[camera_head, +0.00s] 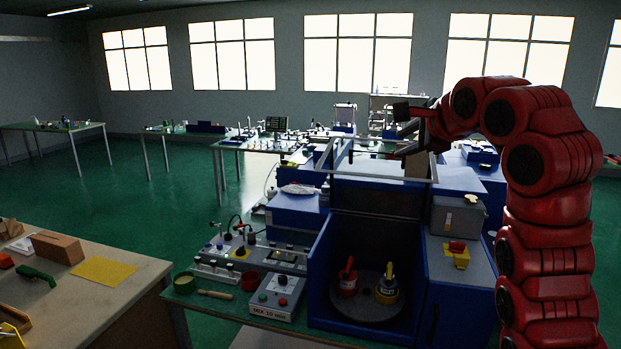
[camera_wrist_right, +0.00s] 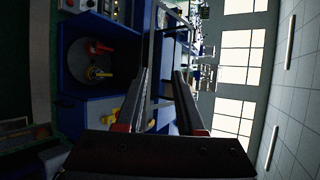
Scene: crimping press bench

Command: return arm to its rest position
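My red right arm (camera_head: 545,180) rises on the right of the head view, bends over at the top and reaches left. Its gripper (camera_head: 404,139) is up in the air, above the back of the blue open-fronted booth (camera_head: 320,270). In the right wrist view the gripper (camera_wrist_right: 161,78) has its two dark fingers apart, with only background between them. In the booth a round turntable (camera_head: 362,307) carries a red-topped container (camera_head: 348,282) and a yellow-topped one (camera_head: 387,288). My left gripper is not in view.
A metal frame (camera_head: 327,158) stands above the booth, close to my right gripper. A control box (camera_head: 276,297) stands left. A wooden bench (camera_head: 75,310) is at front left.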

